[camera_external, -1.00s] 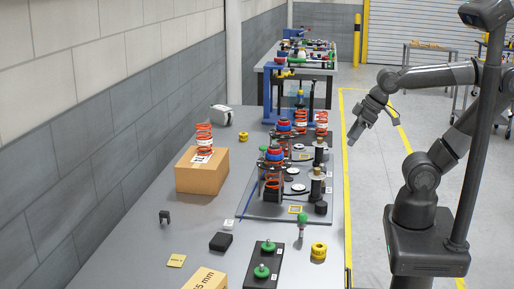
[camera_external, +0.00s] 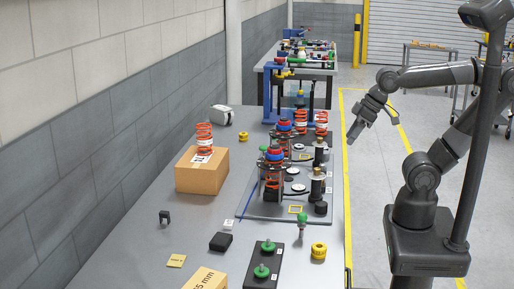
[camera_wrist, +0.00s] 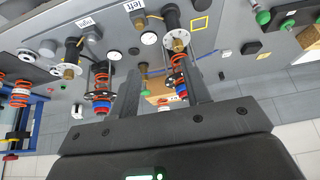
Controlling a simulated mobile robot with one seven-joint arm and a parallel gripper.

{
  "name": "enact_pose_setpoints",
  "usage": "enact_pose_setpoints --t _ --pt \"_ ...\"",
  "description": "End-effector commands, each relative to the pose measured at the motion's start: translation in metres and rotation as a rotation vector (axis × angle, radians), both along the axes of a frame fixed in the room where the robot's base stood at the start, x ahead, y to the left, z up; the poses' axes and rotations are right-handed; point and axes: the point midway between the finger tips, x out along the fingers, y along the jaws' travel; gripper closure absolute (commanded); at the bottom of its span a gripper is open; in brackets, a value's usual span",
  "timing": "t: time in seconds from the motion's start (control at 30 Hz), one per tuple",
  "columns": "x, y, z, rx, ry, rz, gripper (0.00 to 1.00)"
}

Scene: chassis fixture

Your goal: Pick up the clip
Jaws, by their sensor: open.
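A small black clip-like piece (camera_external: 165,217) stands on the grey table, near its wall side, in front of the cardboard box. It looks like the clip, and it seems to show as a small dark shape in the wrist view (camera_wrist: 222,75). My gripper (camera_external: 354,137) is in the air beyond the table's right edge, far from that piece. In the wrist view its two fingers (camera_wrist: 161,85) are spread apart with nothing held between them.
A cardboard box (camera_external: 202,178) carries an orange spring. Spring assemblies and posts stand on a plate (camera_external: 250,207) mid-table. Nearer are a black block (camera_external: 220,241), a yellow tag (camera_external: 176,260), green knobs on a black bar (camera_external: 259,283) and a yellow cap (camera_external: 318,251).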

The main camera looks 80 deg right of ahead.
Motion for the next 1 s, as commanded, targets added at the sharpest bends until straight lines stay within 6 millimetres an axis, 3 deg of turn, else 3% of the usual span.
enact_pose_setpoints --t 0.17,0.53,0.77,1.0 --pt "0.033 0.004 0.019 0.009 0.011 0.002 0.56" --pt "0.158 0.029 0.060 0.033 0.041 -0.005 0.56" --pt "0.240 0.055 0.062 0.039 0.059 -0.011 0.56" --pt "0.324 0.089 0.045 0.038 0.074 -0.017 0.56"
